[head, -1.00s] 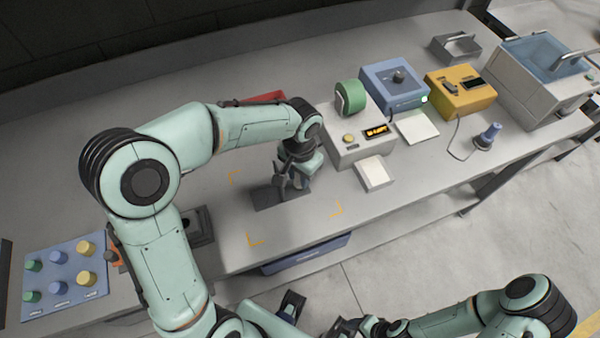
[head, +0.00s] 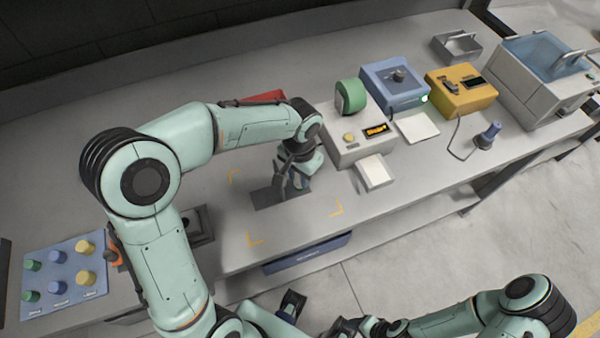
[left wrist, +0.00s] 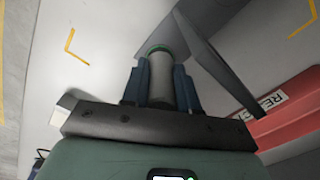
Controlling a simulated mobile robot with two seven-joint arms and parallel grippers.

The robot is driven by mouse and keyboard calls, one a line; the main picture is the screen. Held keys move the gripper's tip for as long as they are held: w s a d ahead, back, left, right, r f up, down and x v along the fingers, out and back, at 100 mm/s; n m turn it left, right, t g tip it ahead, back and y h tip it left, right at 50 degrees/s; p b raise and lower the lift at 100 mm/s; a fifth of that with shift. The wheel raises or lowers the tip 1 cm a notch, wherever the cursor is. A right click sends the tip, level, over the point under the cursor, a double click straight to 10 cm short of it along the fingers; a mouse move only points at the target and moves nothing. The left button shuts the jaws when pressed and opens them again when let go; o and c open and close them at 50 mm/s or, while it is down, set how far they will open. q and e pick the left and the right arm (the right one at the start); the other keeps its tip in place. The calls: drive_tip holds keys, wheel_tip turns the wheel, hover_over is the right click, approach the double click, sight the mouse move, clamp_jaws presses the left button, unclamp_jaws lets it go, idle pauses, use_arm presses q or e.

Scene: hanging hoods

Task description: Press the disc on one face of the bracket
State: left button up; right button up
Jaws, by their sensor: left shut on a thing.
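The bracket (head: 266,198) is a dark grey angled piece with a flat base on the bench, inside yellow corner marks. An upright plate of it shows beside my left gripper. My left gripper (head: 298,184) is low over the right part of the bracket. In the left wrist view, its blue fingers (left wrist: 161,82) are shut on a grey cylinder (left wrist: 160,72) with a green far end. The bracket's plate (left wrist: 216,62) is close to the right of the cylinder there; I cannot tell whether they touch. No separate disc can be made out. My right gripper (head: 345,328) is low at the bottom, its jaws unclear.
A white box with a green roller (head: 350,96) stands right of the bracket, with a white pad (head: 375,172) before it. Blue (head: 395,84) and yellow (head: 460,92) boxes stand farther right. A red tray (head: 263,97) lies behind my arm. A knob rack (head: 62,275) is at left.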

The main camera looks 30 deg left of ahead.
use_arm(q)
drive_tip(key=shift+r+p, duration=0.9)
drive_tip(key=shift+r, duration=0.4)
drive_tip(key=shift+r+p, duration=1.35)
drive_tip(key=shift+r, duration=0.9)
use_arm(e)
wheel_tip(320, 180, up, 5)
drive_tip(key=w, duration=0.3)
drive_tip(key=shift+r, duration=0.15)
drive_tip(key=shift+s, duration=0.15)
